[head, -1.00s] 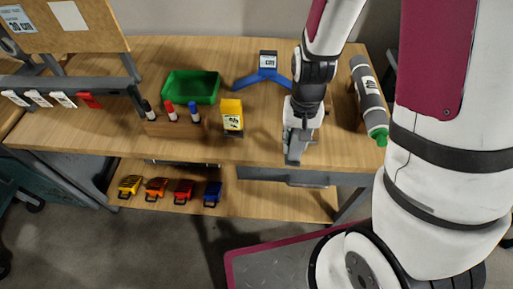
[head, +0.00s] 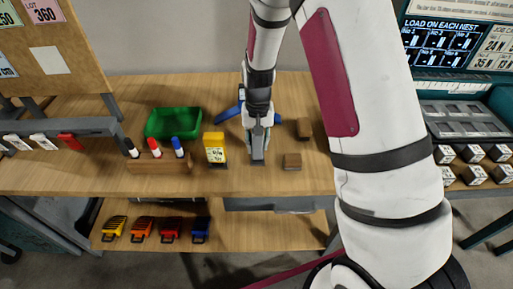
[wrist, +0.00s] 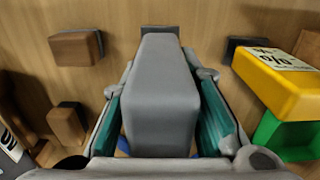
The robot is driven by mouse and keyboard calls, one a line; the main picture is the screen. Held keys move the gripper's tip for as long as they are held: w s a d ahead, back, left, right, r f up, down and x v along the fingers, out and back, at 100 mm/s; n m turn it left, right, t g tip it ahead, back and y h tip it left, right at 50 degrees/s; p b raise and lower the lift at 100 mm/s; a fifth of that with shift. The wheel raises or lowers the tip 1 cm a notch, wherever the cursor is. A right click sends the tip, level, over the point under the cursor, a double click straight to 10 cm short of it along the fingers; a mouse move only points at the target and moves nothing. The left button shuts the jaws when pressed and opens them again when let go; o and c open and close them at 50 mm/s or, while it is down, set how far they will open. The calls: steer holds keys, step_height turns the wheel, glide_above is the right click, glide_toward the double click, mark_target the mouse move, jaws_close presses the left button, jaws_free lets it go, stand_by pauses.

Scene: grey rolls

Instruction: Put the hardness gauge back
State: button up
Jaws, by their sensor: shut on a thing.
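My gripper (head: 258,150) is shut on a smooth grey tapered block, which I take to be the hardness gauge (wrist: 160,95). In the wrist view it sits between the two green-padded fingers, with a dark grey piece at its far end. It is over the table, right of a yellow labelled block (head: 215,148); I cannot tell if it touches the tabletop. A blue stand (head: 230,113) lies behind my gripper, partly hidden by my arm.
Two brown blocks (head: 303,128) (head: 291,161) stand right of my gripper. A green tray (head: 173,122) and a wooden holder with markers (head: 160,166) are to the left. Several coloured clips (head: 170,230) lie on the lower shelf. A screen (head: 440,50) is at the right.

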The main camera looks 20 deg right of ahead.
mark_target(257, 148)
steer(key=shift+w, duration=0.45)
steer(key=shift+f+p, duration=0.3)
steer(key=shift+f, duration=1.5)
steer(key=shift+f, duration=0.15)
steer(key=o, duration=1.1)
steer(key=shift+c, duration=0.2)
